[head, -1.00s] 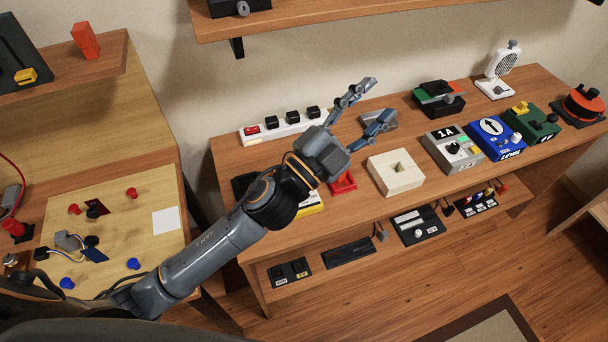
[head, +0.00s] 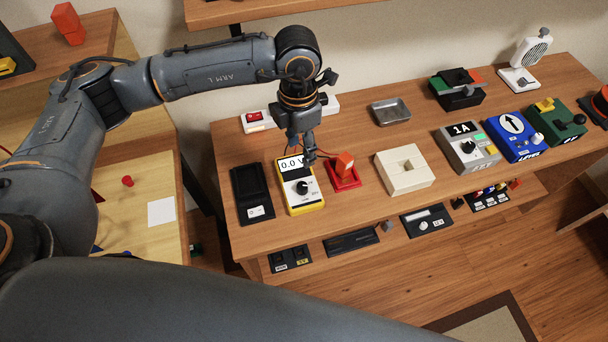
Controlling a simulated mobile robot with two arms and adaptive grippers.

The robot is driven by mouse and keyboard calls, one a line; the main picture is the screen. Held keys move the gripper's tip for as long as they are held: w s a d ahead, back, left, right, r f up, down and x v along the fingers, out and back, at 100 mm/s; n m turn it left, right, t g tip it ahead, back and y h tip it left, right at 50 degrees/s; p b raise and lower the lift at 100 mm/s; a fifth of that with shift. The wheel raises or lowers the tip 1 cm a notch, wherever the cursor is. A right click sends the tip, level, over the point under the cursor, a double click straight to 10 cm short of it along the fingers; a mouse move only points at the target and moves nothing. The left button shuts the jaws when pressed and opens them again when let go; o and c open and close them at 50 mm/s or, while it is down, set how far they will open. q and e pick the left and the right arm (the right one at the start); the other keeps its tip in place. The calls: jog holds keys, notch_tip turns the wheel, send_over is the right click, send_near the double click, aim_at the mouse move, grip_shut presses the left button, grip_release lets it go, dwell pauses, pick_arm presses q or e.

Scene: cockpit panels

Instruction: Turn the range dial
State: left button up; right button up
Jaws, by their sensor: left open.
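The yellow-edged white multimeter (head: 300,205) lies on the table, its display reading 0.0 V. Its black range dial (head: 303,187) sits on the face below the display, its pointer too small to read. My left gripper (head: 299,156) points down just above the far end of the meter, over the display area. Its fingers are open and apart from the dial, with nothing seen between them. The gripper partly covers the display. My right gripper is out of view.
A black device (head: 252,193) lies close left of the meter. A red base with an orange-red block (head: 344,168) stands close right. A white box (head: 404,169) stands further right, then the 1A box (head: 466,148). A white power strip (head: 255,120) lies behind.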

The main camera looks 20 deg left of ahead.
aim_at(303, 185)
pick_arm(q)
jog(key=f+p, duration=0.1)
jog(key=f, duration=0.3)
jog(key=f+p, duration=0.1)
jog(key=f, duration=0.4)
jog(key=f+p, duration=0.1)
jog(key=f, duration=0.3)
jog(key=shift+s+d+f, duration=0.25)
jog(key=shift+f, duration=0.05)
grip_shut()
